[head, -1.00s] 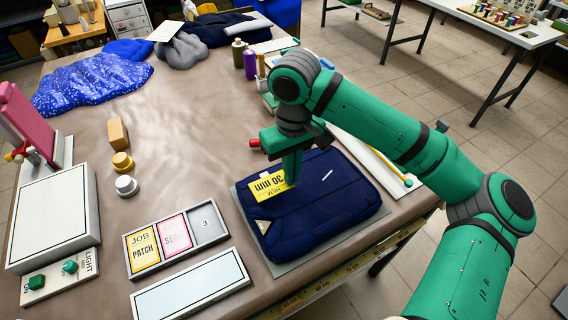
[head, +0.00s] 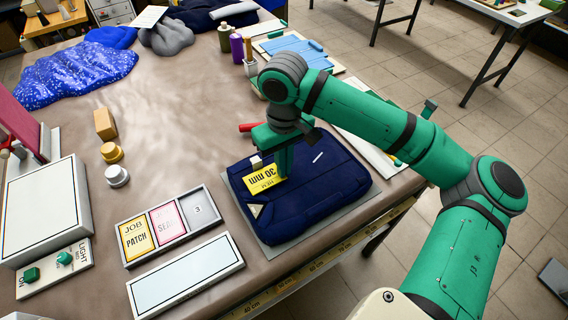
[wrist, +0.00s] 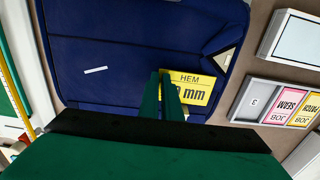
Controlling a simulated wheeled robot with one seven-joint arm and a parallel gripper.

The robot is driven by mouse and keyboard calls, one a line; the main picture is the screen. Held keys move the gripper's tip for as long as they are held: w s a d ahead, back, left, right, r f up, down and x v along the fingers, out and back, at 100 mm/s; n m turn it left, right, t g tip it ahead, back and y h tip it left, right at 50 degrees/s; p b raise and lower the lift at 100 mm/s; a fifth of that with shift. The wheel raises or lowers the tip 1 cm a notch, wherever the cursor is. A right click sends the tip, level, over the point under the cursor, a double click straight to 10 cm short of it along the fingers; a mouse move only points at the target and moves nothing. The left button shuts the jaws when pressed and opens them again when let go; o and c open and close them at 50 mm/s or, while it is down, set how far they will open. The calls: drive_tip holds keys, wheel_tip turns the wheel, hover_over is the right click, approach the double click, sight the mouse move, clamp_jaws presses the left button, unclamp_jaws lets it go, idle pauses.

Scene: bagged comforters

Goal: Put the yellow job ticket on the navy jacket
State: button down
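The folded navy jacket (head: 330,192) lies flat on a grey board at the table's front right. A yellow card marked HEM 30 mm (head: 262,180) is over its left part; it also shows in the wrist view (wrist: 198,92). My gripper (head: 284,172) points down at the card's edge, its two fingers (wrist: 166,95) close together and seemingly shut on it. I cannot tell whether the card touches the jacket. A yellow ticket marked JOB PATCH (head: 136,238) lies in the left slot of a grey tray, left of the jacket.
A pink ticket (head: 168,220) fills the tray's middle slot; slot 3 (head: 200,207) is empty. A pale panel (head: 185,275) lies in front of the tray. A small beige block (head: 256,162) sits by the jacket's back left edge. Bottles (head: 236,46) stand behind. The table's middle is clear.

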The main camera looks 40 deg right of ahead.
drive_tip(key=shift+f, duration=0.6)
idle(0.4)
drive_tip(key=c, duration=1.9)
unclamp_jaws()
drive_tip(key=shift+o, duration=0.7)
drive_tip(key=o, duration=0.5)
drive_tip(key=shift+r, duration=3.55)
wheel_tip(320, 180, up, 11)
